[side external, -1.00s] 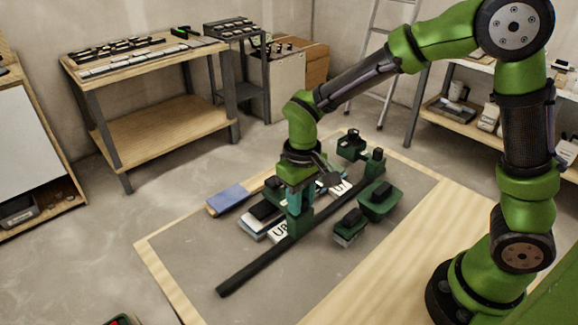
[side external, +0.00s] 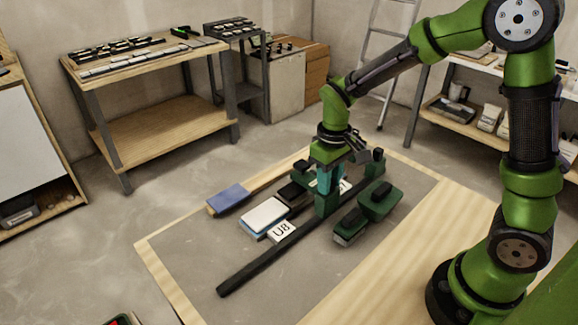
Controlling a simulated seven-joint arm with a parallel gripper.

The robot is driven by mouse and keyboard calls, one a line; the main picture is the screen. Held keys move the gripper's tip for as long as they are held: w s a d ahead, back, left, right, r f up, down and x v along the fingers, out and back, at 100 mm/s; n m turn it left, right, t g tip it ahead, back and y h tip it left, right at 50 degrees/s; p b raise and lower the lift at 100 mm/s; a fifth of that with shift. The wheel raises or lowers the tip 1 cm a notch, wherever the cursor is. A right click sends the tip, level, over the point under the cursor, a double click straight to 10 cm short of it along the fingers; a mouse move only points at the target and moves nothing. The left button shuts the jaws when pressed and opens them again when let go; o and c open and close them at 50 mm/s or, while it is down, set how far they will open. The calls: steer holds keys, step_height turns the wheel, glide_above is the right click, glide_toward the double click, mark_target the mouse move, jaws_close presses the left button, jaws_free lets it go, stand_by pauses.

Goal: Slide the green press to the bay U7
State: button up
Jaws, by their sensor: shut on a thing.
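The green press (side external: 326,204) stands upright on a long black rail (side external: 262,262) that runs diagonally across the grey work mat. My gripper (side external: 325,176) is shut on its upper part from above. A dark part of the press (side external: 294,193) reaches out to the left. A white label reading U8 (side external: 282,232) lies beside the rail, below and left of the press. A second white label (side external: 344,186) shows partly behind the press and gripper; its text cannot be read. A white-topped tile (side external: 264,214) lies uncovered behind the U8 label.
A green block with a black top (side external: 380,199) and a smaller green and grey block (side external: 350,226) sit right of the rail. A green post (side external: 377,162) stands near the rail's far end. A blue block (side external: 228,197) lies at the mat's left edge.

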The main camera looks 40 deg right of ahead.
steer(key=d, duration=0.9)
steer(key=shift+d, duration=0.25)
steer(key=shift+w+r, duration=0.1)
steer(key=o, duration=0.9)
steer(key=shift+c, duration=0.2)
step_height(320, 180, up, 7)
steer(key=s+a+r+m+t+y, duration=0.2)
steer(key=s+a+r+m+t, duration=0.2)
steer(key=s+a+r+t, duration=0.3)
steer(key=s+a+r, duration=0.1)
steer(key=s+a, duration=0.3)
steer(key=s, duration=0.1)
steer(key=shift+s+r, duration=0.25)
steer(key=shift+s, duration=0.05)
